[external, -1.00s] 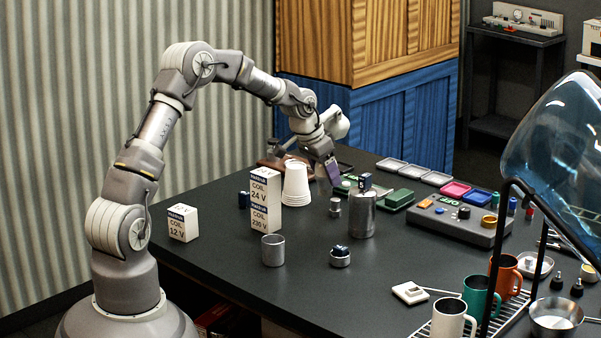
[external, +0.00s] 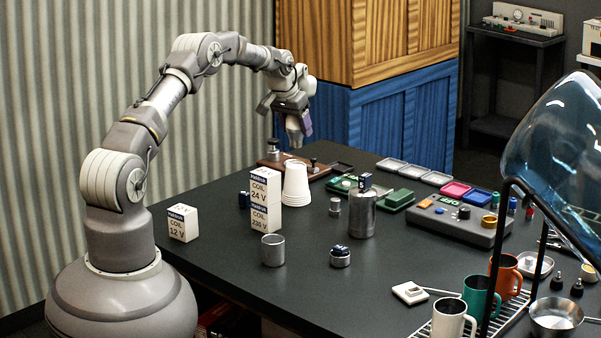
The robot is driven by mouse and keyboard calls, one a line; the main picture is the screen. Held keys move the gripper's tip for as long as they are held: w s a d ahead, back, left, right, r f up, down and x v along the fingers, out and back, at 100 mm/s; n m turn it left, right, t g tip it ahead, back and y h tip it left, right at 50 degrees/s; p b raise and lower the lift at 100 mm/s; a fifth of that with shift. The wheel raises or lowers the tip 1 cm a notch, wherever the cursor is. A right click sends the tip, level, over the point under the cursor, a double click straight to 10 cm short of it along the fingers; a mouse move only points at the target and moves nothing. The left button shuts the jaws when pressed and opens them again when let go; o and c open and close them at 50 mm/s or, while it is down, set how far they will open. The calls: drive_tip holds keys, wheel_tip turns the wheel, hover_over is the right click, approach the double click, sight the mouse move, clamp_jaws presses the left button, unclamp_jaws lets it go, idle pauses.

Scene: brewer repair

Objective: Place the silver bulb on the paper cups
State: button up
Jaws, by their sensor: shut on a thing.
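My gripper (external: 295,124) is raised above the back of the table, above the paper cups. The bulb hangs below the jaws, clear of the cups. The white paper cups (external: 296,184) stand as an upside-down stack, narrow end up, behind the tall coil boxes.
The stacked 24 V and 230 V coil boxes (external: 265,201) stand just in front of the cups. A wooden base (external: 296,171) with a small stand lies behind them. A silver canister (external: 362,215) and a small silver cylinder (external: 335,207) are to the right.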

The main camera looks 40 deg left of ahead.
sight(294, 140)
drive_tip(key=shift+f+b, duration=0.3)
drive_tip(key=shift+f, duration=2.3)
drive_tip(key=shift+f, duration=0.15)
drive_tip(key=o, duration=1.2)
drive_tip(key=p+v, duration=0.1)
drive_tip(key=v, duration=1.1)
